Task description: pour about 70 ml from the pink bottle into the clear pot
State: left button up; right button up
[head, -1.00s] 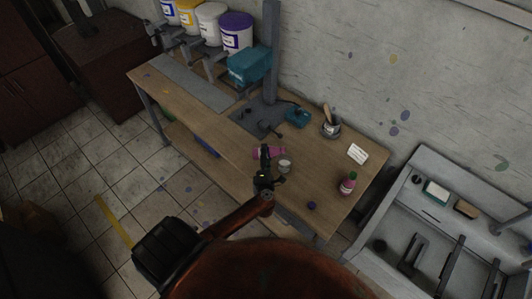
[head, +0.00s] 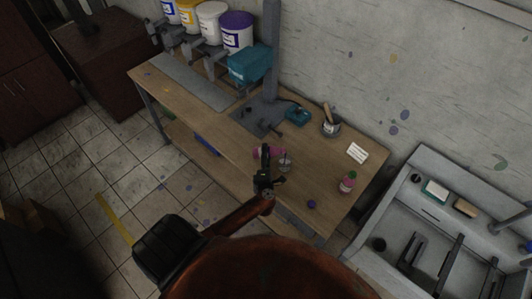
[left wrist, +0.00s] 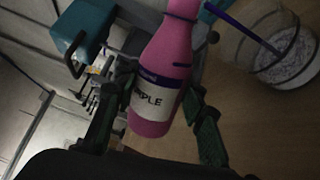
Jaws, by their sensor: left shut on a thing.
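The pink bottle (head: 275,153) lies tipped over in my left gripper (head: 265,153), above the bench. In the left wrist view the bottle (left wrist: 160,55) sits between the two dark fingers, its white label partly reading "MPLE"; its mouth is cut off at the top. The clear pot (head: 286,164) stands on the bench just right of the bottle's neck end. It also shows at upper right in the left wrist view (left wrist: 288,62), with a pale speckled bottom. A thin purple strand (left wrist: 240,28) runs from near the neck into the pot; I cannot tell if it is liquid. My right gripper is out of view.
A second pink bottle with a green cap (head: 347,183) and a small purple object (head: 311,205) stand to the right. A tin with tools (head: 331,126), a white card (head: 357,152) and a teal device (head: 297,116) are farther back. A grey sink (head: 400,225) is at right.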

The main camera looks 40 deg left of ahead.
pick_arm(q)
jog(key=shift+f+m+p, duration=0.15)
jog(key=shift+m+p, duration=0.15)
jog(key=shift+f+m+p, duration=0.15)
jog(key=shift+m+p, duration=0.15)
jog(key=shift+p, duration=0.35)
dwell(2.2)
jog(key=shift+r+n, duration=0.6)
jog(key=shift+n, duration=0.5)
jog(key=shift+w+d, duration=0.1)
jog(key=n, duration=0.1)
jog(key=n+b, duration=0.1)
jog(key=shift+w+d+r+n, duration=0.1)
jog(key=shift+d+r+n, duration=0.05)
jog(key=shift+r+n, duration=0.25)
jog(key=shift+d+r+n, duration=0.1)
jog(key=shift+r+n, duration=0.1)
jog(key=shift+n, duration=0.1)
jog(key=shift+w, duration=0.1)
